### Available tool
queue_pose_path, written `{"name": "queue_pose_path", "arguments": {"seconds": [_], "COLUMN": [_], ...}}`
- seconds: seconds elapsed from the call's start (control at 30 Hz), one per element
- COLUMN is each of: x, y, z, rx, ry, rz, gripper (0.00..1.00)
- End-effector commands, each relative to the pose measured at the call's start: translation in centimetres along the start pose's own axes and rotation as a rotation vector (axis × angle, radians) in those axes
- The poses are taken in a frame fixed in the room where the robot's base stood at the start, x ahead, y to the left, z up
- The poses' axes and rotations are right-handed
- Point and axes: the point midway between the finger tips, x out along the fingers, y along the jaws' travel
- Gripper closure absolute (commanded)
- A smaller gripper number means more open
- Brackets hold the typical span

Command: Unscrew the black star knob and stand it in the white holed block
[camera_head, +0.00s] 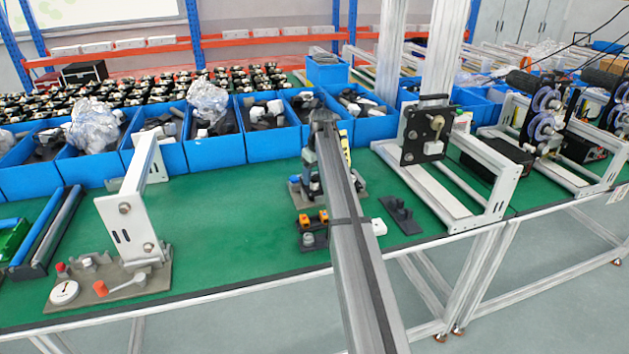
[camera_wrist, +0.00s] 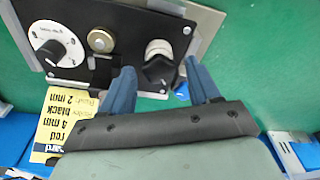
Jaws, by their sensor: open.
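The black star knob (camera_wrist: 160,72) shows in the wrist view on a dark panel (camera_wrist: 75,72), beside a pale ridged round part (camera_wrist: 158,48). My gripper (camera_wrist: 161,88) is open, its two blue fingers apart with the knob between and slightly beyond their tips in the picture. Contact cannot be told. In the head view my own arm covers most of the panel and the knob. A small white block (camera_head: 379,227) lies on the green table right of my arm; its holes cannot be made out at this size.
The panel also carries a white dial (camera_wrist: 55,45) and a brass disc (camera_wrist: 101,40). A yellow printed card (camera_wrist: 58,118) lies beside it. A dark stand (camera_head: 400,217) is right of the white block.

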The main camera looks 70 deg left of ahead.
Motion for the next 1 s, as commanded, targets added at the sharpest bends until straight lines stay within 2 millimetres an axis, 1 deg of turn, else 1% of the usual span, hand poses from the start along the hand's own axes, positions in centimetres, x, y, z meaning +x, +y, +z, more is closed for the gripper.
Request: {"name": "queue_pose_path", "arguments": {"seconds": [0.3, 0.4, 0.53, 0.77, 1.0], "x": [0.00, -0.01, -0.01, -0.01, 0.00], "y": [-0.06, -0.02, 0.00, 0.00, 0.01], "z": [0.00, 0.01, 0.02, 0.02, 0.02], "rx": [0.302, 0.375, 0.425, 0.429, 0.428], "ry": [0.000, 0.000, 0.000, 0.000, 0.000], "rz": [0.046, 0.058, 0.064, 0.065, 0.065], "gripper": [0.39, 0.39, 0.39, 0.39, 0.62]}}
